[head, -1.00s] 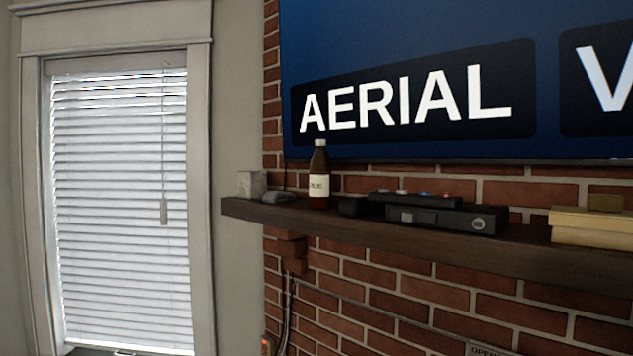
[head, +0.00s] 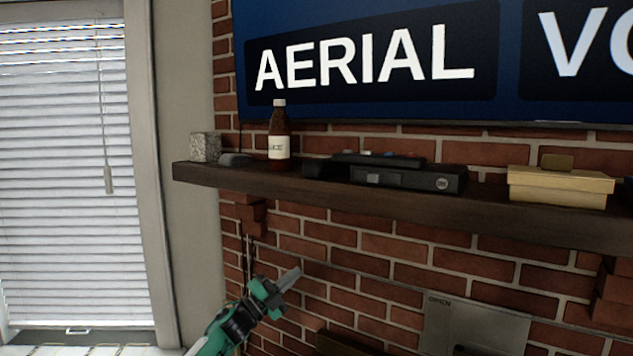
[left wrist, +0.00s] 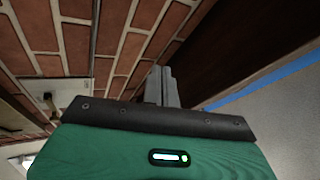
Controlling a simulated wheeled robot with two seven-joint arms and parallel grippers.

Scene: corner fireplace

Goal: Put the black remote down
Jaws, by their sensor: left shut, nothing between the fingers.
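A flat black object with coloured spots on top (head: 378,159), which looks like the black remote, lies on a black box device (head: 410,179) on the dark wooden mantel (head: 300,192). My left gripper (head: 294,273) is below the mantel, in front of the brick wall, apart from the remote. Its fingers are shut and hold nothing. In the left wrist view the shut grey fingers (left wrist: 161,86) point past the brick and the dark wood. The remote cannot be made out in that view. My right gripper is not in view.
On the mantel stand a brown bottle (head: 278,135), a grey stone-like block (head: 205,147), a small dark item (head: 235,159) and a yellowish box (head: 560,186). A screen (head: 380,100) hangs above. A metal panel (head: 470,325) is below. Some bare mantel shows right of the black device.

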